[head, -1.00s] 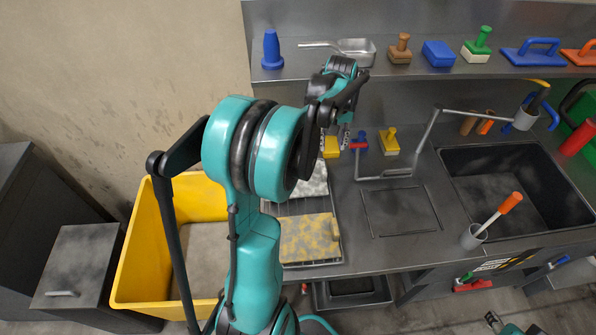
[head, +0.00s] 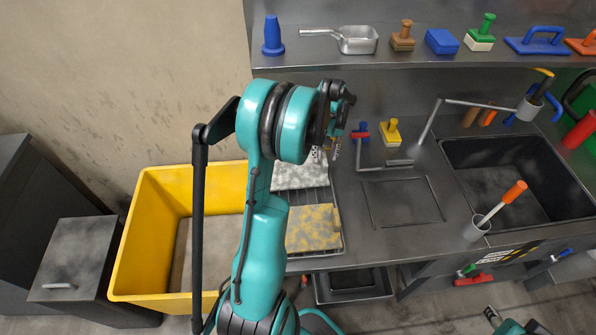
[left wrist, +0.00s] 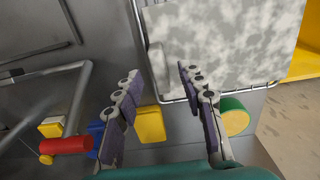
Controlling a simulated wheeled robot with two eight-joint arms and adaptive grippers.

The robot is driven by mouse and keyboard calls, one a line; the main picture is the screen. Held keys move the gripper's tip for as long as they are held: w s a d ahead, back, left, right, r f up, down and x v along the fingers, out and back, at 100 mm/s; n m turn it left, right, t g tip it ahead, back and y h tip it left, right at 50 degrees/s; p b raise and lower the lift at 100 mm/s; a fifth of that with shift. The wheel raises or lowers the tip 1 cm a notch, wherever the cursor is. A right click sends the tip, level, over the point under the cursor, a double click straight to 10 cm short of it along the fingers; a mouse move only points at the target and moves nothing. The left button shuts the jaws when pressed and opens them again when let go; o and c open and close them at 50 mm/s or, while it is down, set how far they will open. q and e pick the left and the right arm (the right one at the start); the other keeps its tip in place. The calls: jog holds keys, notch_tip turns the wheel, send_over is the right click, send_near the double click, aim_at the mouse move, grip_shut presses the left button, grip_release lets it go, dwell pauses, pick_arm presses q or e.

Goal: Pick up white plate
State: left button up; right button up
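The white plate (head: 300,176), mottled white and grey, lies at the back of a wire rack, partly hidden by my left arm in the head view. In the left wrist view the white plate (left wrist: 228,45) fills the upper right, with a grey handle (left wrist: 158,68) along its left edge. My left gripper (head: 326,153) is over the plate's right end in the head view. In the left wrist view the left gripper (left wrist: 160,74) is open and empty, its fingertips on either side of the handle in the picture. Contact cannot be told.
A yellow mottled plate (head: 312,228) lies in front on the rack (head: 300,254). A yellow bin (head: 150,240) stands left. A faucet (head: 385,166) and a yellow-handled block (head: 391,133) are right of the gripper. A shelf (head: 350,62) runs behind.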

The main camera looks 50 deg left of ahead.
aim_at(325, 158)
pick_arm(q)
notch_tip(325, 158, down, 4)
jog(key=shift+f+b, duration=0.1)
jog(key=shift+b, duration=0.4)
grip_shut()
jog(key=shift+r, duration=0.25)
